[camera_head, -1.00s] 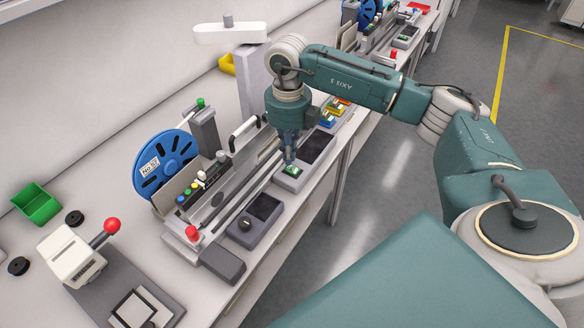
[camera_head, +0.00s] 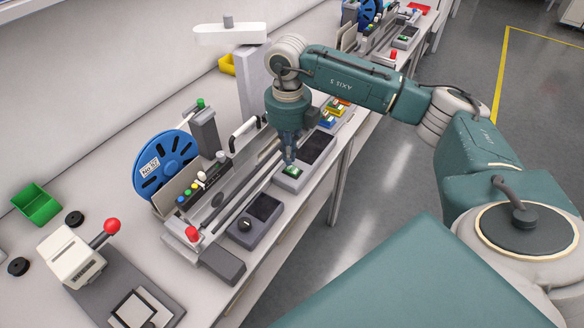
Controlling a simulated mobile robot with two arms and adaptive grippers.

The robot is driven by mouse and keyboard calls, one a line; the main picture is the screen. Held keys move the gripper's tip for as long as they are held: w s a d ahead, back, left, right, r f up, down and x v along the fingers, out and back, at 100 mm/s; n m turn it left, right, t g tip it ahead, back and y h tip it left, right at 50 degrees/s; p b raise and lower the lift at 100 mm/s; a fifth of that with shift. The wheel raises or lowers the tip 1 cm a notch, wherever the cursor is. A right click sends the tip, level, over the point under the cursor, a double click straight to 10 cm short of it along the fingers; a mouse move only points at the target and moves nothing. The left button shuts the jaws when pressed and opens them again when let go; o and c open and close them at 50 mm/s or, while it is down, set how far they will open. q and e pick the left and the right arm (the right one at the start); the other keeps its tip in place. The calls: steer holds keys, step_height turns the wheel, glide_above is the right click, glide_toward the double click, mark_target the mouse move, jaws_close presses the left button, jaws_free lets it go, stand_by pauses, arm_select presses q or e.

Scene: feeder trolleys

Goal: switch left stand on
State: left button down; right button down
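The left stand (camera_head: 215,215) is a long feeder on the bench, with a blue reel (camera_head: 166,163) at its left. A small grey switch box with a green button (camera_head: 292,171) sits on its right side. My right gripper (camera_head: 290,160) points down at this button, its fingers together in a narrow tip. The tip is at or just above the button; I cannot tell if it touches. It hides part of the button. My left gripper is not in view.
A dark panel (camera_head: 316,148) lies beyond the button, and a box with a black knob (camera_head: 259,219) lies nearer. A red-knobbed lever press (camera_head: 78,258) and a green bin (camera_head: 37,203) stand at the left. Another feeder stand (camera_head: 375,42) is farther back. Floor is clear at the right.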

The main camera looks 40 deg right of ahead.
steer(key=shift+f+b, duration=0.9)
steer(key=shift+f, duration=0.35)
stand_by(0.4)
steer(key=shift+r, duration=0.2)
steer(key=shift+r+p, duration=2.4)
steer(key=shift+r, duration=1)
steer(key=shift+f, duration=0.1)
